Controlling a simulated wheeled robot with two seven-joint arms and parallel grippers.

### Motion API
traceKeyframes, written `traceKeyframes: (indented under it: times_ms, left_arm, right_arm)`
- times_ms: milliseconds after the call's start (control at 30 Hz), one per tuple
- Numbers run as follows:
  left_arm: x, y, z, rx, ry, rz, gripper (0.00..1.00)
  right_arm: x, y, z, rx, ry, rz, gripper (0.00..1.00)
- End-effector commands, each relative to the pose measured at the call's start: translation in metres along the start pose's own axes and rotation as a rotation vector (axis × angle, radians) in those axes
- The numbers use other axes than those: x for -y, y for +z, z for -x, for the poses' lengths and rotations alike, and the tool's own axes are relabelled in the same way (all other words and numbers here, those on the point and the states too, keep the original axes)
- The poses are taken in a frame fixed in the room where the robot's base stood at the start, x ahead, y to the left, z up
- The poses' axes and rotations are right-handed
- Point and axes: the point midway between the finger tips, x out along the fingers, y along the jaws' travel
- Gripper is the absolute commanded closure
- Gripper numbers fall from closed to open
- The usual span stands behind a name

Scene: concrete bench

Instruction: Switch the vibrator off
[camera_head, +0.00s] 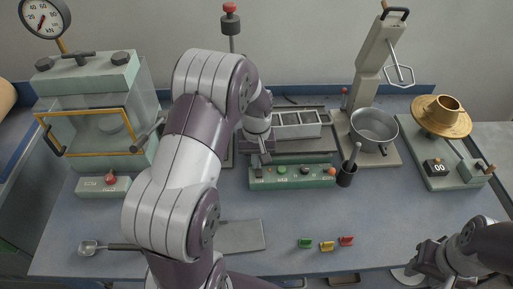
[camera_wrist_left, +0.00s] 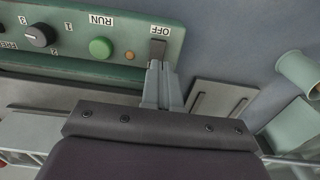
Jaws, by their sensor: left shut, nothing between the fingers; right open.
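The vibrator's green control box (camera_head: 292,182) lies in front of the vibrating table, which carries a three-part mould (camera_head: 297,131). In the left wrist view, the control box (camera_wrist_left: 75,62) shows upside-down labels OFF and RUN, a green button (camera_wrist_left: 100,48), a small orange lamp (camera_wrist_left: 130,56) and a black dial (camera_wrist_left: 40,35). My left gripper (camera_head: 258,163) is shut and empty at the box's left end. In the wrist view its fingertips (camera_wrist_left: 158,65) are at the dark OFF switch (camera_wrist_left: 158,47) and partly cover it; contact is unclear. My right gripper (camera_head: 412,272) is open and empty at the lower right.
A steel bowl (camera_head: 374,126) under a mixer and a dark cup with a tool (camera_head: 347,178) stand right of the box. Green, yellow and red small pieces (camera_head: 327,246) lie at the front. A press with a gauge (camera_head: 90,75) stands left. My left arm hides the bench's centre-left.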

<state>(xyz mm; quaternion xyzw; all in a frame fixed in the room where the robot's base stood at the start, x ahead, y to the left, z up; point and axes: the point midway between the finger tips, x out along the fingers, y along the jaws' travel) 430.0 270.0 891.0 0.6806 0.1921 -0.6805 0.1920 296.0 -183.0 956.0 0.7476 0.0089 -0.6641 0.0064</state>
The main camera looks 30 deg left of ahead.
Motion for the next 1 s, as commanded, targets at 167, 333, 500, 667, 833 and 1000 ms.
traceKeyframes:
  times_ms: [167,333,500,667,833,1000]
  left_arm:
    - [0.0000,-0.0001,-0.0089,-0.001,0.000,0.000,1.00]
    - [0.0000,0.0000,-0.0094,-0.001,0.000,0.000,1.00]
    - [0.0001,-0.0005,-0.0111,0.001,0.000,0.000,1.00]
    - [0.0001,-0.0005,-0.0124,0.001,0.000,0.000,1.00]
    - [0.0002,0.0014,-0.0114,0.003,-0.001,0.000,1.00]
    - [0.0000,0.0078,-0.0073,0.002,0.000,-0.001,1.00]
  right_arm:
    - [0.0000,0.0000,0.0003,0.000,0.000,0.000,0.57]
    - [0.0000,0.0000,0.0002,0.000,0.000,0.000,0.57]
    - [0.0000,-0.0001,0.0010,0.000,0.000,0.000,0.57]
    - [0.0000,0.0000,0.0007,0.000,0.000,0.000,0.57]
    - [0.0000,-0.0003,0.0023,0.000,0.000,0.000,0.57]
    - [0.0000,-0.0009,0.0080,0.000,0.000,0.000,0.57]
